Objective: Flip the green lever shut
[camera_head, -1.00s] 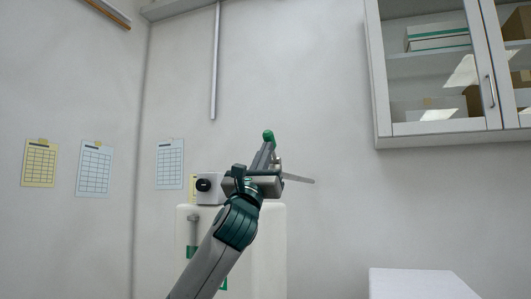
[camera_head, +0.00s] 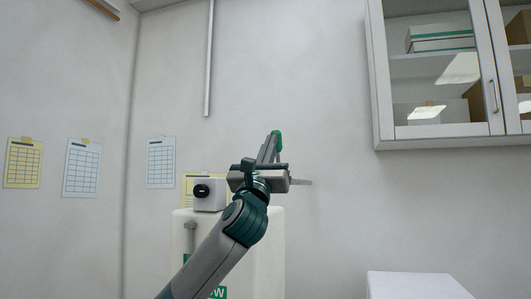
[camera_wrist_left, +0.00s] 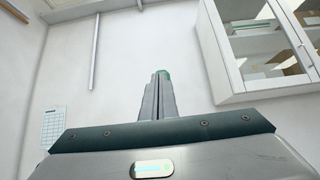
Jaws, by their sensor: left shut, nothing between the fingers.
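My left gripper (camera_head: 268,146) is shut and empty, with its fingers pointing up and away in front of the white tank. A green piece (camera_head: 278,140), apparently the grip of the green lever, shows just right of the fingertips in the head view. In the left wrist view my fingers (camera_wrist_left: 158,92) are together, and a bit of green (camera_wrist_left: 164,73) shows at their tips. I cannot tell whether they touch it. The lever's lower part and pivot are hidden behind my gripper. My right gripper is out of view.
A white tank (camera_head: 270,245) with a green label stands behind my left arm, with a small white box (camera_head: 209,196) having a black round part on it. A wall cabinet (camera_head: 440,135) hangs upper right.

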